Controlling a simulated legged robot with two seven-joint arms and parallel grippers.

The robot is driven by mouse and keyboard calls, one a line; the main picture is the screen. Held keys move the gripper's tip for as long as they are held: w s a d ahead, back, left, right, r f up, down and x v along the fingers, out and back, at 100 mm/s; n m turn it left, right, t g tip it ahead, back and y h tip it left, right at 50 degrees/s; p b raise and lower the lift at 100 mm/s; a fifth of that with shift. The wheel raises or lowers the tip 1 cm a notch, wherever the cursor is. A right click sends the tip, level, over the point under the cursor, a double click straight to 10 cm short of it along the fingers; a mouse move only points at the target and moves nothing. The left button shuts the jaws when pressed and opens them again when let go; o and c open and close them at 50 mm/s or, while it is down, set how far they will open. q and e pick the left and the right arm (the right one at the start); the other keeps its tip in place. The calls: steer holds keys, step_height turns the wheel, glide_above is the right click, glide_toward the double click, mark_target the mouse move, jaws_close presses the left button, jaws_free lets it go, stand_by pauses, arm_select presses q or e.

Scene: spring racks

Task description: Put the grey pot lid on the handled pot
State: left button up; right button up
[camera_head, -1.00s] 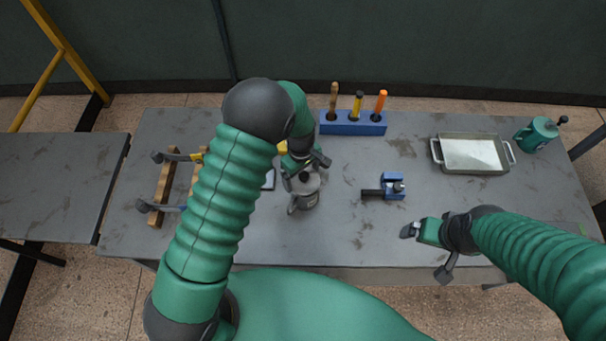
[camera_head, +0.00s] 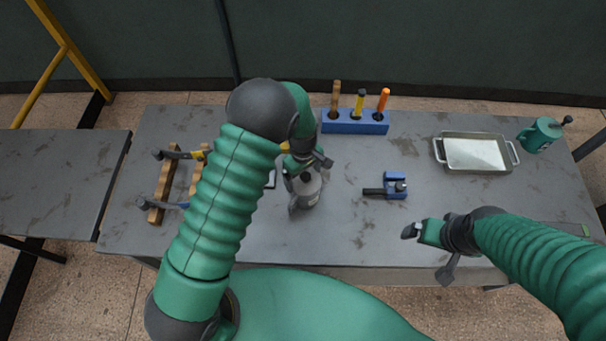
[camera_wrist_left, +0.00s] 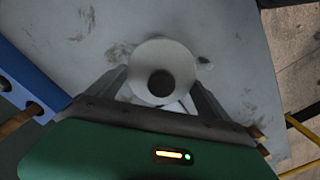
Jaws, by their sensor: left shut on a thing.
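The grey handled pot (camera_head: 309,196) stands upright on the table, left of the middle, its handle on its lower left side. The grey pot lid (camera_wrist_left: 147,58), a pale disc with a dark round knob, is over the pot's mouth. My left gripper (camera_head: 306,169) is shut on the lid from above. In the left wrist view, its fingers (camera_wrist_left: 158,92) lie on either side of the lid. I cannot tell whether the lid touches the rim, as the gripper partly hides it. My right gripper (camera_head: 430,251) is open and empty near the front edge.
A blue tool block (camera_head: 341,125) with upright handles stands at the back. A blue device (camera_head: 397,190) lies right of the pot. A metal tray (camera_head: 477,154) and a green canister (camera_head: 538,136) are at the back right. A wooden rack (camera_head: 161,190) is at the left.

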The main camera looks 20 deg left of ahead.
mark_target(304, 174)
arm_select(q)
steer(key=shift+f, duration=0.5)
stand_by(0.3)
steer(key=o, duration=1.1)
step_height(304, 174, up, 8)
steer(key=p, duration=0.6)
